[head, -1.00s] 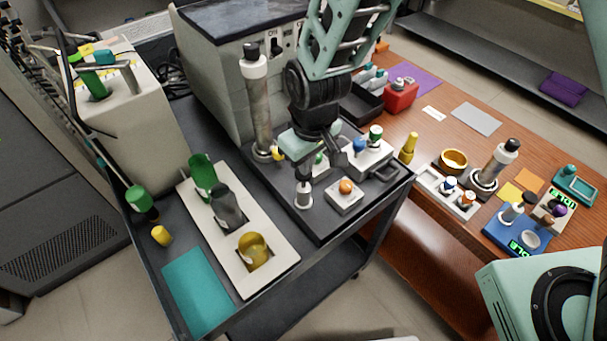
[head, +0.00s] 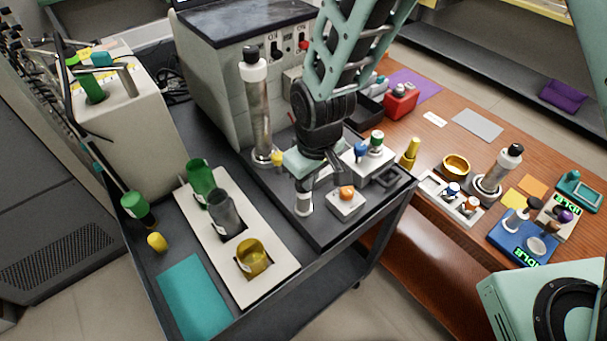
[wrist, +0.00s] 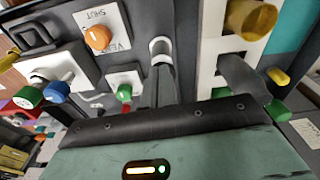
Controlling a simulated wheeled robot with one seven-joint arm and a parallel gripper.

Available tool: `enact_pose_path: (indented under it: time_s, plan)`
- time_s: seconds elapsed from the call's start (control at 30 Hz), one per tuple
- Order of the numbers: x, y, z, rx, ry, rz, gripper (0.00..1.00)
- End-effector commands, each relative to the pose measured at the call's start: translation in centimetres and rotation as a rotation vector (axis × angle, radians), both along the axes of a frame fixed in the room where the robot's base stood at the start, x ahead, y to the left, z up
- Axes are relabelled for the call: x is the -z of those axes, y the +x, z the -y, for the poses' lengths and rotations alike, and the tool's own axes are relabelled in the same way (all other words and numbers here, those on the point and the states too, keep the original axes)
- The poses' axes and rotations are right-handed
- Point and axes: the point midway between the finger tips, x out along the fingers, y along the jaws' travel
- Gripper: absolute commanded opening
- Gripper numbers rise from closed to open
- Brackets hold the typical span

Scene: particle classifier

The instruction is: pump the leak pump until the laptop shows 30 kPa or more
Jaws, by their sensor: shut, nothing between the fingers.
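The leak pump appears to be the small upright white-and-grey cylinder (head: 304,203) on the cart's dark base plate, left of the block with the orange knob. Its pale round end also shows in the wrist view (wrist: 160,48). My gripper (head: 306,183) points down right over its top, with its fingers shut and nothing between them. In the wrist view the shut dark fingers (wrist: 167,88) reach toward the pump's end; I cannot tell whether they touch it. No laptop reading in kPa can be made out in either view.
The orange valve knob (head: 347,192) is close to the right of the pump. A tall metal column (head: 261,110) stands behind left. Green and blue knobs (head: 362,148) are behind right. A white tray (head: 272,287) with coloured cups lies to the left.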

Motion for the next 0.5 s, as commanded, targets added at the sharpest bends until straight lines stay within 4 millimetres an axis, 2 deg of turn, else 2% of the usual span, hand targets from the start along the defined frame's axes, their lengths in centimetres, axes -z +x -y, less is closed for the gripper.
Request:
enact_pose_path:
  time_s: [0.13, 0.5]
  plan:
    - [-0.61, -1.49, 1.20, 0.002, -0.003, -0.006, 0.00]
    - [-0.73, -1.61, 1.24, 0.001, -0.002, -0.003, 0.00]
